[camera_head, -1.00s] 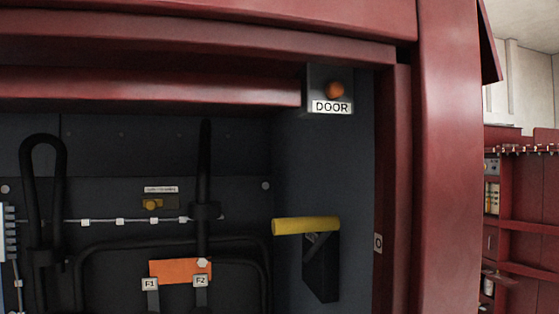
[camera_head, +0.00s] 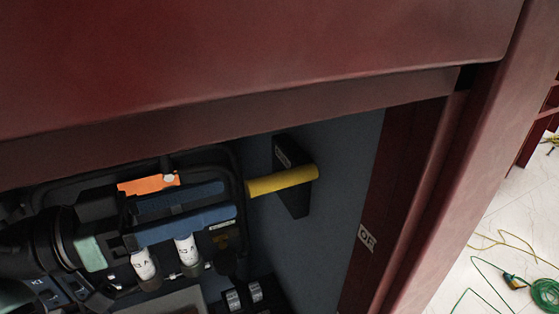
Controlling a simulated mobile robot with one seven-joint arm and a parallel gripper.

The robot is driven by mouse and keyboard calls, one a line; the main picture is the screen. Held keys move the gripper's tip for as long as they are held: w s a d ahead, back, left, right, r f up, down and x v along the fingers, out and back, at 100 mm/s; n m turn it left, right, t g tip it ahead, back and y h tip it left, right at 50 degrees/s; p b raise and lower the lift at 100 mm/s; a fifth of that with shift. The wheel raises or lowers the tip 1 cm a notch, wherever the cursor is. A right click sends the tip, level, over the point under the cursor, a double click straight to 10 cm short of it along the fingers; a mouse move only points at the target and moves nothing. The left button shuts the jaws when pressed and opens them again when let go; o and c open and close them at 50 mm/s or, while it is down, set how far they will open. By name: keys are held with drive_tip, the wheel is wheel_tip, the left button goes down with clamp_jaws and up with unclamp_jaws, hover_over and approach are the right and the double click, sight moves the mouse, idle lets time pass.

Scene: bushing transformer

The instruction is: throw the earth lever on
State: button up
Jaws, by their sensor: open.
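The earth lever is most likely the yellow bar handle (camera_head: 283,181) on a dark bracket (camera_head: 296,207) at the cabinet's blue-grey right inner wall. The bar sticks out to the left and tilts slightly in the picture. A label on the bracket is too small to read. My gripper (camera_head: 228,200) reaches in from the left, with two blue fingers spread apart and nothing seen between them. Its fingertips point right, close to the handle's left end, and look apart from it; depth is hard to judge.
A red cabinet beam (camera_head: 230,125) crosses above, and a red post with a partly readable "OF" label (camera_head: 367,238) stands to the right. An orange block (camera_head: 148,184) and black cables lie behind my gripper. A green hose coil (camera_head: 545,293) lies on the pale floor outside.

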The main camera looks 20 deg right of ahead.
sight(307, 173)
drive_tip(key=d+p, duration=0.3)
drive_tip(key=d, duration=0.6)
drive_tip(key=shift+w+r, duration=0.1)
drive_tip(key=shift+w, duration=0.05)
drive_tip(key=shift+d, duration=0.4)
drive_tip(key=shift+c, duration=0.4)
clamp_jaws()
